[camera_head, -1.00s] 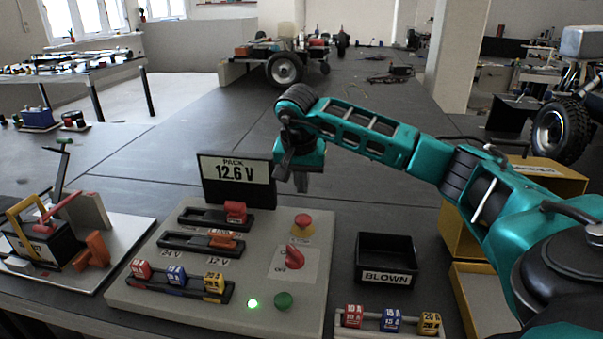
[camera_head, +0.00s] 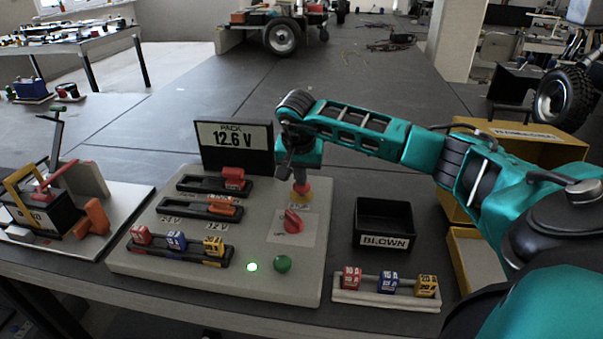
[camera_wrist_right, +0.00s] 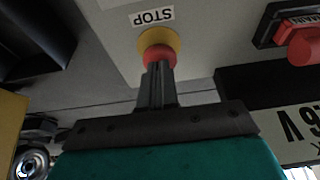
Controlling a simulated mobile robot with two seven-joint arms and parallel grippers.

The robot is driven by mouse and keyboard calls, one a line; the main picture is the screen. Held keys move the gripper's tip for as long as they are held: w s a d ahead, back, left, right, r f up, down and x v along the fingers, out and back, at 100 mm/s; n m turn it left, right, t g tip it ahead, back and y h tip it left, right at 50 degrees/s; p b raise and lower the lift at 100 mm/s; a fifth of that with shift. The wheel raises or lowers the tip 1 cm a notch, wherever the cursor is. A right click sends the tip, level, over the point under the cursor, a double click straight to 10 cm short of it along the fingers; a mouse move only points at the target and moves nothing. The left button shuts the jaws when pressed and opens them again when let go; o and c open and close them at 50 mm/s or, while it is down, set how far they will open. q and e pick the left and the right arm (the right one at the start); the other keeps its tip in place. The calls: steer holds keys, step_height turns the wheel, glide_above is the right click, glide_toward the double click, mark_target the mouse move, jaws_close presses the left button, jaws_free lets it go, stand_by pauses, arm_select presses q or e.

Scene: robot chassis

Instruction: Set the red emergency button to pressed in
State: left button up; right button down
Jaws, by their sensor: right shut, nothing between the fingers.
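The red emergency button (camera_head: 303,188) sits on a yellow base at the upper right of the grey control panel (camera_head: 150,262). In the right wrist view the red button (camera_wrist_right: 158,55) shows with its yellow collar beside a STOP label (camera_wrist_right: 152,16). My right gripper (camera_head: 300,180) is shut and empty, pointing down right over the button. In the right wrist view the closed fingertips (camera_wrist_right: 158,70) overlap the button's edge; I cannot tell if they touch it or whether it is pressed in. My left gripper is not in view.
A red rotary switch (camera_head: 292,221) is just below the button. A green button (camera_head: 282,263) and a lit green lamp (camera_head: 252,267) sit at the panel's front. The display (camera_head: 233,145) reading 12.6 V stands behind. A black BLOWN bin (camera_head: 384,222) is to the right.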

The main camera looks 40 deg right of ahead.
steer(key=shift+f+b, duration=0.3)
steer(key=shift+f, duration=0.65)
steer(key=shift+s+f, duration=0.15)
steer(key=shift+f, duration=0.05)
steer(key=shift+s+a, duration=0.1)
steer(key=shift+f, duration=0.1)
steer(key=r+p, duration=0.2)
steer(key=r, duration=0.1)
steer(key=r+p, duration=0.2)
steer(key=shift+w, duration=0.25)
steer(key=v, duration=1)
steer(key=shift+r, duration=0.2)
steer(key=shift+w, duration=0.1)
